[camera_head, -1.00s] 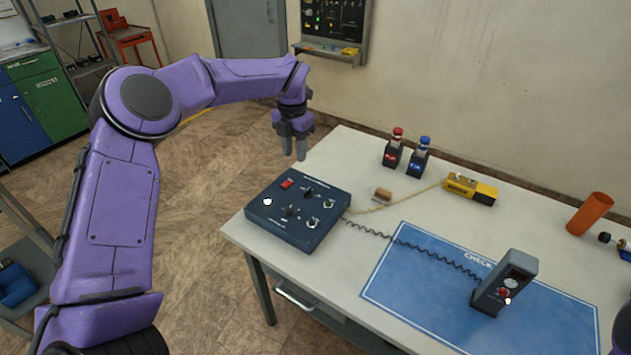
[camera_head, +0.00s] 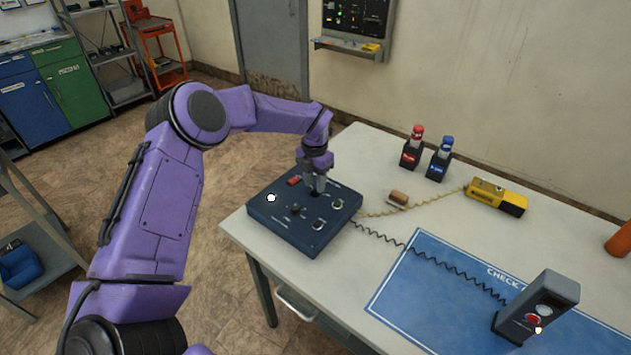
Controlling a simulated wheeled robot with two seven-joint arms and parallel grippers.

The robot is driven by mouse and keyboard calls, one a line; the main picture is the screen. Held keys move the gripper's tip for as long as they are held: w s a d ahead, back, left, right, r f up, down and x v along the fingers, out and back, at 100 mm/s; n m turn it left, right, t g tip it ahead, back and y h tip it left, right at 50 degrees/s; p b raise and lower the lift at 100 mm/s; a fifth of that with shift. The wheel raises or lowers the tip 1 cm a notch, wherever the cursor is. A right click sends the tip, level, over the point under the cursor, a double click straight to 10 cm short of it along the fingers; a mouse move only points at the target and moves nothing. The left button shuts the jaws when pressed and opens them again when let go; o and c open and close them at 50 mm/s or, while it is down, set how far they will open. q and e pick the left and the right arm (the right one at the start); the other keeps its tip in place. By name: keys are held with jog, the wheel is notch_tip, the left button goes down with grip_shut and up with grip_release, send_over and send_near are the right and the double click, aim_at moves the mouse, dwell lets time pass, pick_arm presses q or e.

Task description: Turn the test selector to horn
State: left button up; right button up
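The dark blue control box (camera_head: 272,220) sits on the near left corner of the table. Its top has a red switch (camera_head: 294,181), a white round lamp (camera_head: 271,198), a small black knob (camera_head: 295,209) and two round sockets on the right. My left gripper (camera_head: 317,188) points down over the back part of the box, at a second black knob. Its fingers largely cover that knob. I cannot tell whether they are closed on it, nor which printed position it points to. The labels are too small to read. My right gripper is out of view.
A coiled black cord runs from the box to a grey handheld unit (camera_head: 545,308) on the blue mat (camera_head: 430,290). A small brown block (camera_head: 399,197), red-capped (camera_head: 412,154) and blue-capped (camera_head: 439,164) holders and a yellow device (camera_head: 496,196) stand behind.

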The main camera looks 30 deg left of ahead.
pick_arm(q)
jog(key=shift+w+f, duration=0.1)
jog(key=shift+f, duration=0.65)
grip_shut()
